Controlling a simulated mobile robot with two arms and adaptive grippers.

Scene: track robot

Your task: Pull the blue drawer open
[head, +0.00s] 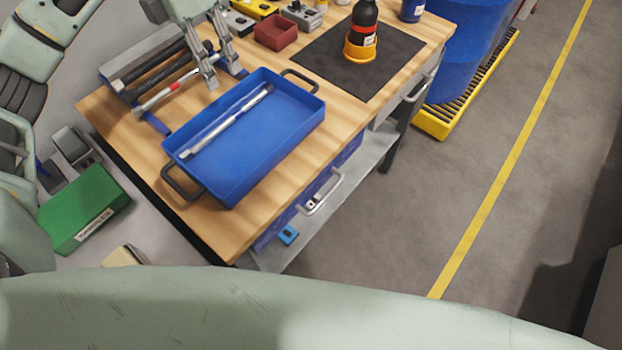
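The blue drawer (348,156) is under the right-hand side of the wooden workbench (232,233). Its front looks flush below the bench top, so it appears shut. A grey bar handle (322,194) stands out from that front. My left gripper (228,79) is over the back left part of the bench, with its two fingers apart and pointing down. It is well away from the drawer handle, beyond the blue tray. I see nothing held between its fingers. My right gripper is not in view.
A blue tray (262,140) with a metal rod lies on the bench top. A dark bottle (362,22) stands on a black mat (318,58). A grey shelf (276,257) runs below the drawer. The floor to the right is open.

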